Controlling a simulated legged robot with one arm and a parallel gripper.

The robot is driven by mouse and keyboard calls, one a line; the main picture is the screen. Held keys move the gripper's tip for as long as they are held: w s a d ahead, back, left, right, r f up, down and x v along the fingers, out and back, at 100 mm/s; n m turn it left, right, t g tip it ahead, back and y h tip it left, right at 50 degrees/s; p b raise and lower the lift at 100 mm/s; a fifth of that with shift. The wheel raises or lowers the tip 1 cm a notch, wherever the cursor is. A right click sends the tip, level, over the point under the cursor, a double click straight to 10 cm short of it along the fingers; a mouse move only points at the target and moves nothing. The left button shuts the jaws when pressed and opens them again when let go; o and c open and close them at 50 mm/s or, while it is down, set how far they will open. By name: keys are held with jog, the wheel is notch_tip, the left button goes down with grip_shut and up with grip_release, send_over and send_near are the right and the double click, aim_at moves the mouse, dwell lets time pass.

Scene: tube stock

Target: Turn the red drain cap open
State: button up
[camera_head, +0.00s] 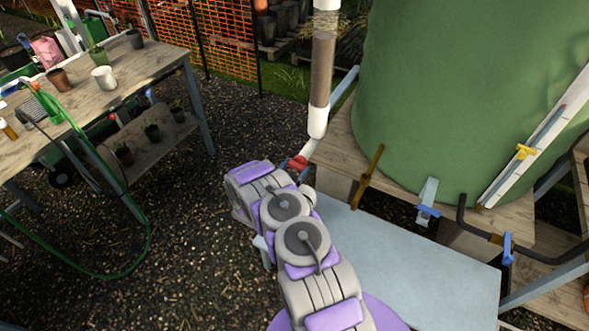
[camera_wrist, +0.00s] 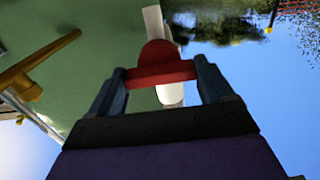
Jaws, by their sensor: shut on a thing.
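The red drain cap (camera_head: 298,162) sits at the lower end of a white pipe (camera_head: 318,122) beside the green tank. In the wrist view the red cap (camera_wrist: 160,70) lies between the two fingers of my gripper (camera_wrist: 162,80), which are shut on its sides. The white pipe (camera_wrist: 170,94) shows behind the cap. In the head view my arm reaches up to the cap from below, and my gripper's fingers are mostly hidden by the arm.
The large green tank (camera_head: 460,90) stands on a wooden stand (camera_head: 345,150) right of the pipe. A potting table (camera_head: 150,62) stands at left. Gravel (camera_head: 200,225) lies open between.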

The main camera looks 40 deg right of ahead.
jog(key=n+p, duration=0.2)
jog(key=n, duration=0.6)
jog(key=shift+w+a, duration=0.1)
jog(key=shift+w, duration=0.05)
jog(key=shift+f+n, duration=0.1)
jog(key=shift+n, duration=4)
jog(key=shift+a, duration=0.1)
jog(key=o, duration=0.9)
jog(key=shift+w+f, duration=0.1)
jog(key=shift+o, duration=0.2)
